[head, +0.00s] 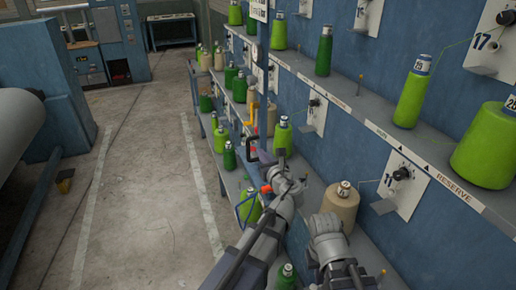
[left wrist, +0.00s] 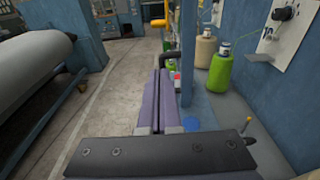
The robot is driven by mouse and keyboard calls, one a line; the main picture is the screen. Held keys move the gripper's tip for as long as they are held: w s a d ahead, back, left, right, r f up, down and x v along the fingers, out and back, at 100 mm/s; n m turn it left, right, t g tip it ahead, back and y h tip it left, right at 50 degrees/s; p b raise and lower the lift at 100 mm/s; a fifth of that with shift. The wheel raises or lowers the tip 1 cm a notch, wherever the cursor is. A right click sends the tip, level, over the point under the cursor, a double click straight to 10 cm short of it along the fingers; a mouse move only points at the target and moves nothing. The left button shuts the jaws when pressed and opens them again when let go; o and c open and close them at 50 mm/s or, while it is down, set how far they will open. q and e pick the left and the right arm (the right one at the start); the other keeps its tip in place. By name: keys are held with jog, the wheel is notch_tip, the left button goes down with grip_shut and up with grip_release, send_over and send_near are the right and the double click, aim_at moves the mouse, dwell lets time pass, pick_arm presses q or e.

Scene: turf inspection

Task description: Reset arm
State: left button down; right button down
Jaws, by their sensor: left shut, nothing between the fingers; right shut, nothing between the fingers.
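The task names no object, only my arms. My left arm reaches forward along the shelves in the head view. Its gripper (head: 281,156) is small there and partly covered by its own wrist. In the left wrist view the two purple-grey fingers of this gripper (left wrist: 158,88) lie side by side, shut, with nothing between them. My right arm shows at the lower middle right of the head view, beside a beige cone. Its gripper fingers cannot be made out.
Shelves (head: 350,105) with several green and beige yarn cones line the blue wall. A beige cone (head: 340,207) is close to my right arm. A black hooked handle (left wrist: 170,57) stands near my left fingertips.

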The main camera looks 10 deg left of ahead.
pick_arm(q)
jog(key=shift+s+d+f, duration=0.15)
jog(key=shift+s+d, duration=0.05)
jog(key=shift+s, duration=0.2)
jog(key=s+d+f+n+g+h, duration=0.1)
jog(key=s+f+n+g+h, duration=0.2)
jog(key=s+f+n+g, duration=0.8)
jog(key=s+d+f+n+g+h, duration=0.1)
jog(key=s+d+f+n+h, duration=0.1)
jog(key=s+d+f+n, duration=0.3)
jog(key=s+d+f+n+g+h+b, duration=0.1)
jog(key=s+d+f+n+g+h, duration=0.1)
jog(key=s+n, duration=0.7)
notch_tip(320, 180, down, 3)
jog(key=s+d+h, duration=0.1)
jog(key=d, duration=0.1)
jog(key=shift+s+d+r, duration=0.15)
jog(key=shift+d, duration=0.25)
